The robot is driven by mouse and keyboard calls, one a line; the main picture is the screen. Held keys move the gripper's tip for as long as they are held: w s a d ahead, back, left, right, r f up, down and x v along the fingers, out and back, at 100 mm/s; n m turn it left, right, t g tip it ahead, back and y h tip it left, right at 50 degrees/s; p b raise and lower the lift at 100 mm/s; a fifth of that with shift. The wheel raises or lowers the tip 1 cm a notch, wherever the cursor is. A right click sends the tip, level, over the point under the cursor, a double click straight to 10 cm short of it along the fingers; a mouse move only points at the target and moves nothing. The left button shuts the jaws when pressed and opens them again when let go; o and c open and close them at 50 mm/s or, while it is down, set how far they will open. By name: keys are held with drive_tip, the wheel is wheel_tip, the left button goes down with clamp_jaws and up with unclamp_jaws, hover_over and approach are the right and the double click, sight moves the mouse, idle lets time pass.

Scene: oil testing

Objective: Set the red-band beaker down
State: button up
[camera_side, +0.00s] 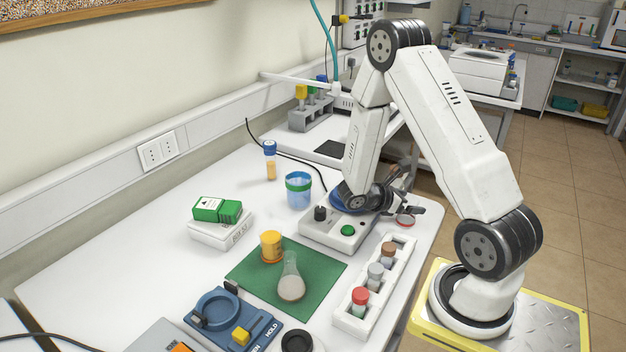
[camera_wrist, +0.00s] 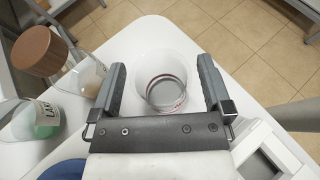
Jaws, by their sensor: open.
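The red-band beaker (camera_side: 405,221) is at the right edge of the white table in the side view, partly hidden by my gripper. In the wrist view the clear beaker (camera_wrist: 163,82) shows from above between my two fingers, with a reddish band low on it. My gripper (camera_wrist: 162,72) is open, with a finger on each side of the beaker and visible gaps to both. The beaker appears to stand on the table near its corner; its exact base contact is hard to see.
A hotplate (camera_side: 335,232) sits left of my gripper. A white rack (camera_side: 350,313) with capped vials is in front. In the wrist view, a brown-capped bottle (camera_wrist: 85,75) and a labelled green bottle (camera_wrist: 30,122) stand close on the left. The table edge is near.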

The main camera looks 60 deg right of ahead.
drive_tip(key=v, duration=1)
drive_tip(key=shift+a, duration=0.2)
